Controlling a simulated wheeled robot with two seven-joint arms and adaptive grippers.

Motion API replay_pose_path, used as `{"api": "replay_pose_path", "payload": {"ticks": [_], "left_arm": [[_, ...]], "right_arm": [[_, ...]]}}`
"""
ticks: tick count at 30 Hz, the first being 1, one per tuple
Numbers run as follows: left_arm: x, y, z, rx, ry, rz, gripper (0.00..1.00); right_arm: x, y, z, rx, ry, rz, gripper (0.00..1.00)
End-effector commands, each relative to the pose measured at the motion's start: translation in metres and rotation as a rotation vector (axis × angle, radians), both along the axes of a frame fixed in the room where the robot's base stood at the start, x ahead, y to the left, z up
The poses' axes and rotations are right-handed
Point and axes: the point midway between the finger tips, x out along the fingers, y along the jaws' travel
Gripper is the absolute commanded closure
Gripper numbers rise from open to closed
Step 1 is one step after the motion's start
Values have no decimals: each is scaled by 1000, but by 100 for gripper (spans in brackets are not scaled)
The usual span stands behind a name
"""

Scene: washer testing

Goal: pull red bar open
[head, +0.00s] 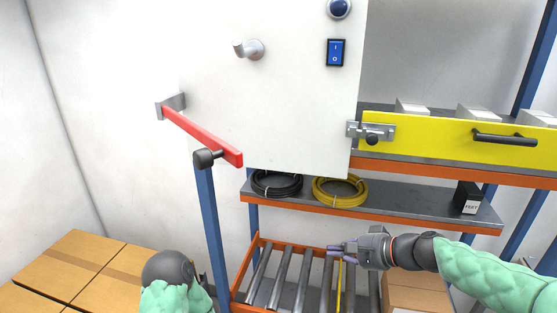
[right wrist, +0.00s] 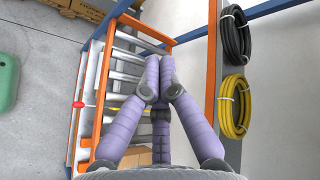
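The red bar (head: 205,138) sticks out from a grey bracket (head: 173,104) on the left part of the white panel (head: 290,110).
A yellow drawer front (head: 440,138) with a latch (head: 372,132) is at the right. Black cable (head: 277,184) and yellow cable (head: 340,191) coils lie on the grey shelf. A roller shelf (head: 262,275) is below. Cardboard boxes (head: 75,265) stand at the lower left.

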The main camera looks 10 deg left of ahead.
Motion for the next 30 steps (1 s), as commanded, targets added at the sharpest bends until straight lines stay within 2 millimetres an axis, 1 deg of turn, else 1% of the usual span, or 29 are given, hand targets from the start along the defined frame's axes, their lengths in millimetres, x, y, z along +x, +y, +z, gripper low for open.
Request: {"api": "replay_pose_path", "payload": {"ticks": [1, 2, 3, 5, 6, 9, 12, 15, 17, 20, 23, 30], "left_arm": [[0, 0, 14, 0, 0, 0, 60], [0, 0, 18, 0, 0, 0, 60], [0, 0, 24, 0, 0, 0, 60], [0, 0, 31, 0, 0, 0, 60], [0, 0, 36, 0, 0, 0, 60], [0, 0, 44, 0, 0, 0, 60], [0, 0, 49, 0, 0, 0, 60], [0, 0, 51, 0, 0, 0, 60], [0, 0, 52, 0, 0, 0, 60], [0, 0, 53, 0, 0, 0, 60], [0, 0, 57, 0, 0, 0, 60], [0, 0, 69, 0, 0, 0, 60]], "right_arm": [[-3, 5, 59, 62, -47, 18, 100], [-6, 8, 88, 101, -71, 32, 100], [-12, 11, 125, 151, -103, 51, 100], [-24, 15, 178, 221, -149, 85, 100], [-33, 16, 210, 264, -179, 108, 100], [-56, 17, 275, 350, -244, 162, 100], [-74, 16, 316, 408, -287, 203, 100], [-85, 16, 336, 436, -309, 226, 100], [-87, 17, 340, 443, -314, 231, 100], [-86, 24, 341, 446, -315, 234, 100], [-83, 38, 341, 444, -313, 236, 100], [-72, 81, 341, 444, -312, 234, 100]]}}
